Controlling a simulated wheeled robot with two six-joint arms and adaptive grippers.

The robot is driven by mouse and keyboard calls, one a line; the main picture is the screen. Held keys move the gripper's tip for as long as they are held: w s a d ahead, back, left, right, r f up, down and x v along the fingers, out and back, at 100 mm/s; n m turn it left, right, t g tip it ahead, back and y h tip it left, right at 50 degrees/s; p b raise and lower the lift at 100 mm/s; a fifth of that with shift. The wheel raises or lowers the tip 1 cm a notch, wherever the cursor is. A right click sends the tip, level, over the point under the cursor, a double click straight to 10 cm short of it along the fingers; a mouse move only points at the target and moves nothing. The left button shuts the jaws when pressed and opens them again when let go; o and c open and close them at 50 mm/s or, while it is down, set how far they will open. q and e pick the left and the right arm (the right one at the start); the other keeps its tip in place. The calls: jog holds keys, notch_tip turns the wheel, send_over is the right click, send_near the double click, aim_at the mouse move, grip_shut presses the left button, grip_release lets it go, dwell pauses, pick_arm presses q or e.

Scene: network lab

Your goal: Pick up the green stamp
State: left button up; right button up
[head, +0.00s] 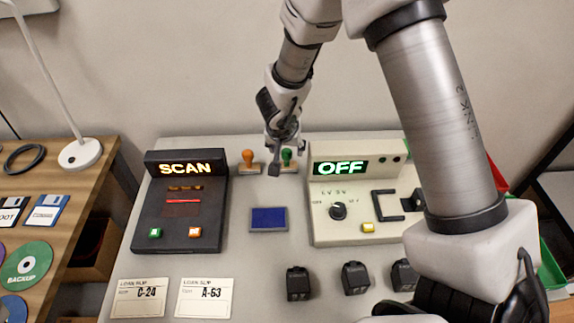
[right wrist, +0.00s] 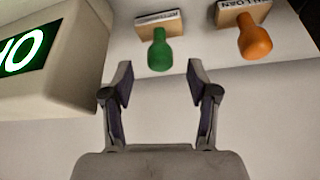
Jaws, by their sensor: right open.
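The green stamp (head: 287,157) stands at the back of the table between the SCAN box and the OFF box, partly hidden by my right gripper in the head view. In the right wrist view its green handle (right wrist: 160,50) and wooden base (right wrist: 158,23) show clearly. My right gripper (right wrist: 160,82) is open and empty, with the green handle just beyond the gap between its fingertips, apart from them. In the head view the right gripper (head: 284,150) is at the stamp.
An orange stamp (head: 249,157) stands close to the left of the green one; it also shows in the right wrist view (right wrist: 254,38). The SCAN box (head: 183,205) and OFF box (head: 350,190) flank them. A blue pad (head: 268,219) lies in front.

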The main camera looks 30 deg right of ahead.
aim_at(287, 152)
jog(key=b+x, duration=0.1)
jog(key=x, duration=0.2)
jog(key=shift+f, duration=0.4)
jog(key=shift+w+d, duration=0.1)
jog(key=shift+w, duration=0.05)
jog(key=shift+r, duration=0.1)
jog(key=shift+c, duration=1.1)
pick_arm(q)
jog(key=shift+f, duration=0.9)
pick_arm(e)
grip_shut()
jog(key=shift+r, duration=0.1)
notch_tip(287, 152, up, 10)
jog(key=p, duration=0.7)
pick_arm(q)
notch_tip(287, 152, up, 7)
jog(key=shift+f, duration=0.15)
